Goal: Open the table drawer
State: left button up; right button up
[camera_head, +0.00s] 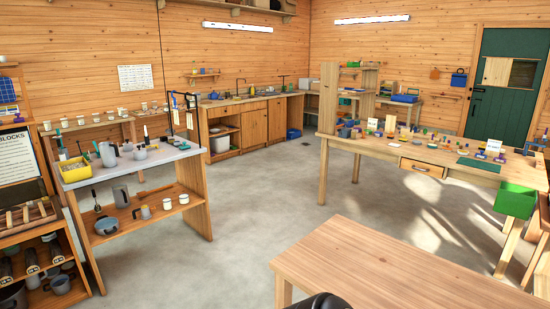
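The table drawer (421,169) is in the front apron of the long wooden table (370,150) at the right. Its pale wood front has a small dark handle and looks flush with the apron, so it appears closed. Neither of my grippers shows in this view. A dark rounded shape cut off at the bottom edge is too partial to identify for certain.
A bare wooden table (370,265) stands close in front at lower right. Open grey floor (270,230) lies between it and the drawer table. A green bin (515,200) hangs at that table's right end. A grey-topped workbench (130,165) stands at left.

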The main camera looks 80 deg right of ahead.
aim_at(434, 171)
jog(key=z, duration=3.65)
jog(key=u, duration=1.1)
jog(key=i+j+u, duration=0.2)
jog(key=i+u, duration=0.15)
jog(key=u, duration=0.15)
jog(key=i+u, duration=0.8)
jog(key=i, duration=0.95)
jog(key=i+z, duration=0.45)
jog(key=i+j+z, duration=0.2)
jog(key=i+z, duration=0.25)
jog(key=i, duration=0.2)
jog(key=i+l+z, duration=0.1)
jog(key=i+z, duration=0.15)
jog(key=z, duration=0.15)
jog(key=i+z, duration=0.3)
jog(key=z, duration=0.15)
jog(key=i+z, duration=0.25)
jog(key=z, duration=0.15)
